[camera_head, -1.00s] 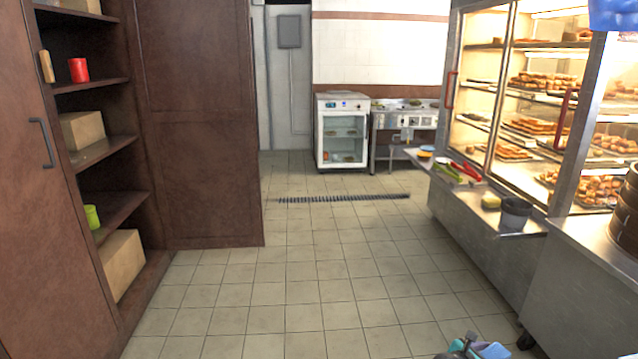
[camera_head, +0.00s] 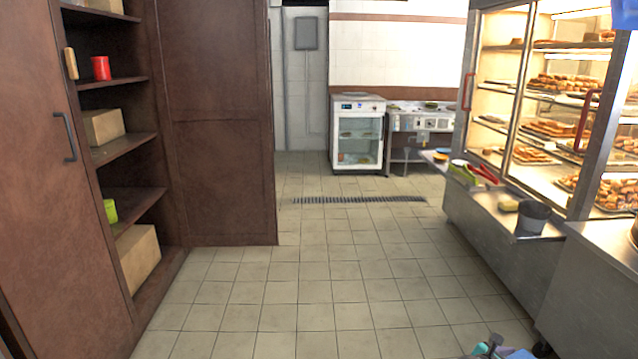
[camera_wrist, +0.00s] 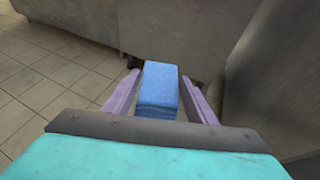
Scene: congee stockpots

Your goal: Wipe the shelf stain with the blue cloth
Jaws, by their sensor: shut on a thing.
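My gripper (camera_wrist: 160,80) is shut on the blue cloth (camera_wrist: 158,100), a folded block between its two purple fingers in the wrist view. In the head view, only part of my gripper (camera_head: 492,349) shows at the bottom edge, right of centre. The open brown shelf unit (camera_head: 122,147) stands at the left, well away from my gripper. Its middle shelf carries a cardboard box, with a bare strip in front. I cannot clearly make out a stain on any shelf.
A red cup (camera_head: 101,68), a green cup (camera_head: 110,210) and cardboard boxes (camera_head: 104,127) sit on the shelves. The tiled floor (camera_head: 300,290) is clear ahead. A metal counter (camera_head: 505,235) and lit pastry case (camera_head: 540,100) line the right. A small glass-door fridge (camera_head: 358,135) stands behind.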

